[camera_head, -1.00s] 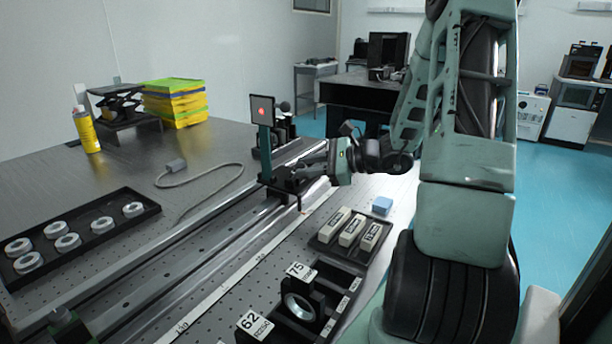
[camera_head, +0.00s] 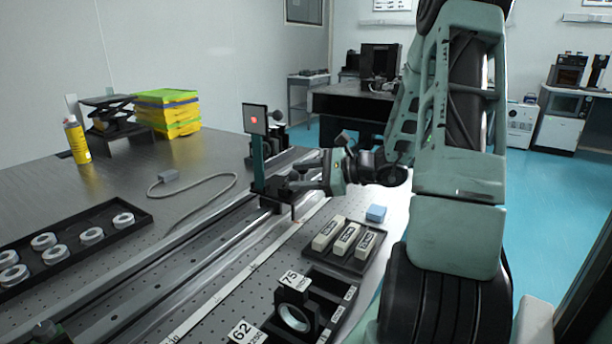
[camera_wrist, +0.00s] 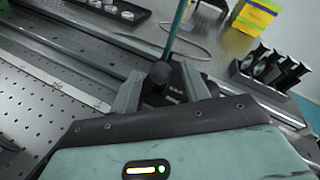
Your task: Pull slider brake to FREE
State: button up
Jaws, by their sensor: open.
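The slider (camera_head: 276,192) is a dark carriage on the optical rail, with a green post (camera_head: 257,160) that carries a square plate with a red spot (camera_head: 254,119). My gripper (camera_head: 290,184) reaches in from the right, low at the slider's side. In the wrist view, my gripper (camera_wrist: 156,90) is open, with a dark round knob (camera_wrist: 160,73) between its two fingers. The knob appears to be the brake handle; whether the fingers touch it cannot be told. No FREE marking is legible in either view.
The rail (camera_head: 190,255) runs diagonally across the perforated table, with a ruler strip beside it. A tray of white blocks (camera_head: 346,238) and a lens holder rack (camera_head: 300,305) stand at the front right. A ring tray (camera_head: 70,250), cable (camera_head: 200,195) and yellow bottle (camera_head: 77,142) are left.

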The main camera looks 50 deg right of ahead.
jog(key=v, duration=1.7)
jog(key=shift+s+p, duration=0.25)
jog(key=shift+p, duration=0.05)
